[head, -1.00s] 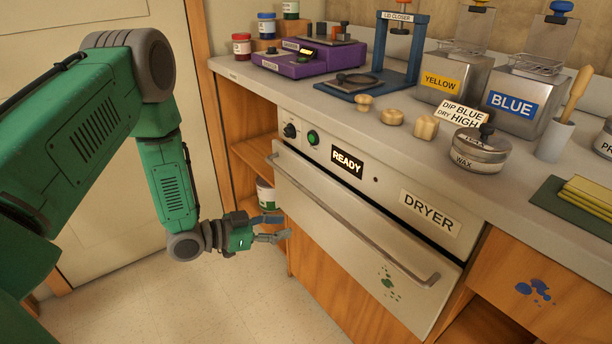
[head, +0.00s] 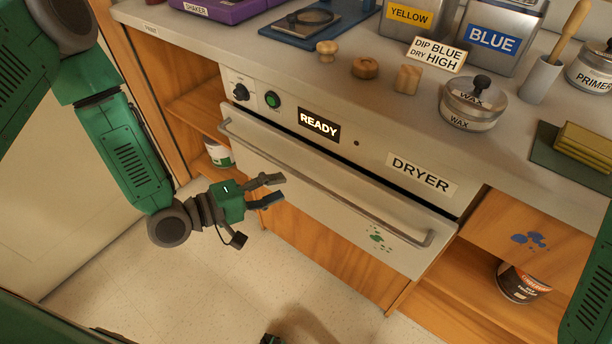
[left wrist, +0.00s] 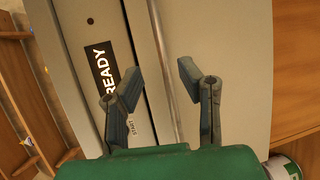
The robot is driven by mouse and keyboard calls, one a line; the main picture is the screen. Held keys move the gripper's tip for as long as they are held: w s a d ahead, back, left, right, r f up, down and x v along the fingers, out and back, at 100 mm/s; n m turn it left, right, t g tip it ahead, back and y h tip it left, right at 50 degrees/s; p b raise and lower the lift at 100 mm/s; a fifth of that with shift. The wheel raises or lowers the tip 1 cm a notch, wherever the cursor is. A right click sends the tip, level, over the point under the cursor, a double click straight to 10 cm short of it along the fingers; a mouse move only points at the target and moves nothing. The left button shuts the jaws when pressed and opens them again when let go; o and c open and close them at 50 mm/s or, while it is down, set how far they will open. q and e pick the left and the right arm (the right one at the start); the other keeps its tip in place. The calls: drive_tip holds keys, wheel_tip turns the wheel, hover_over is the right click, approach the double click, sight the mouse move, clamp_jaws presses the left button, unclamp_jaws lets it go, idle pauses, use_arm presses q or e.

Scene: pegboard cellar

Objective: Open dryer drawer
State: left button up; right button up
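The dryer drawer (head: 300,195) is a pale front with green specks below the control panel. It looks shut. Its long metal handle (head: 326,184) runs along the upper part of the front. My left gripper (head: 279,189) is open and empty, in front of the drawer, below the handle's left half in the head view. In the left wrist view the handle (left wrist: 162,60) passes between the two spread fingers (left wrist: 159,75), with no visible contact. The READY display (head: 319,125) is lit.
Above the dryer, the counter (head: 300,75) holds wooden knobs, a wax tin (head: 470,105) and labelled containers. Open shelves on the left hold a paint can (head: 219,155); another can (head: 522,282) stands at lower right. The floor before the dryer is mostly clear.

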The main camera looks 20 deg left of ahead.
sight(301, 174)
use_arm(q)
drive_tip(key=w+d, duration=0.1)
drive_tip(key=w, duration=0.1)
drive_tip(key=w+d+f, duration=0.1)
drive_tip(key=w, duration=0.1)
drive_tip(key=w+d+f+b, duration=0.1)
drive_tip(key=shift+w, duration=0.4)
drive_tip(key=shift+w+d+r, duration=0.15)
drive_tip(key=shift+d, duration=0.85)
drive_tip(key=shift+a, duration=0.15)
drive_tip(key=c, duration=0.6)
drive_tip(key=shift+a, duration=0.55)
clamp_jaws()
drive_tip(key=shift+d, duration=0.1)
